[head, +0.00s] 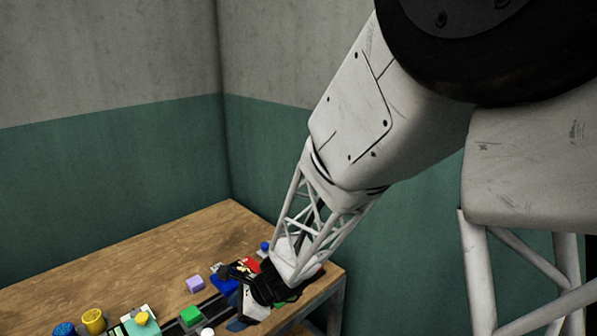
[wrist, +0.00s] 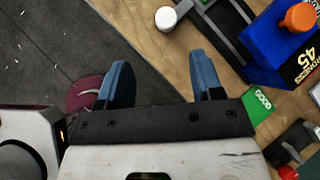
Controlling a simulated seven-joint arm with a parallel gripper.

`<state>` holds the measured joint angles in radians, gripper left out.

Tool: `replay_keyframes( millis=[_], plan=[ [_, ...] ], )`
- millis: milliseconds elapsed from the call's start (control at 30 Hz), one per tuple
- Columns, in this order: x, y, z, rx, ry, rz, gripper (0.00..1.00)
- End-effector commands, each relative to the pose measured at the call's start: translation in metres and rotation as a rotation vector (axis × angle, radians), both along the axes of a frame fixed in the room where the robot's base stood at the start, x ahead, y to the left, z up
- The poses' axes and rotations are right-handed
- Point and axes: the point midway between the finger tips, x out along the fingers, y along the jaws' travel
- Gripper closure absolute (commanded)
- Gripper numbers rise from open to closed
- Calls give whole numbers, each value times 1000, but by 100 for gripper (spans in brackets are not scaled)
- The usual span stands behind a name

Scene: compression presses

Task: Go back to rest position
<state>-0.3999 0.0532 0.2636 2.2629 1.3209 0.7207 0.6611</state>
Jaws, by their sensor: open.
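My gripper (wrist: 162,65) is open, with its two blue fingers well apart and nothing between them in the wrist view. It hangs over the table's edge, with wood and dark floor below. In the head view my gripper (head: 240,318) is low over the right part of the wooden table (head: 190,240), at the end of my outstretched arm. A blue press (wrist: 265,45) with an orange knob (wrist: 298,17) stands to the right of the fingers in the wrist view. My arm and gripper hide part of the table's right side in the head view.
A white cylinder (wrist: 165,19) and green card (wrist: 262,106) lie near the fingers, apart from them. The table's back left is clear. Walls (head: 110,150) stand behind.

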Motion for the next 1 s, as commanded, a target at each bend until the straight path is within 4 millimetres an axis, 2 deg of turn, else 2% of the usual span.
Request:
replay_keyframes(
  millis=[100,400,1000],
  plan=[
    [-7,-22,24,-17,-76,79,40],
    [-32,-80,74,-94,-269,299,40],
    [-101,-200,146,-350,-580,725,40]
  ],
)
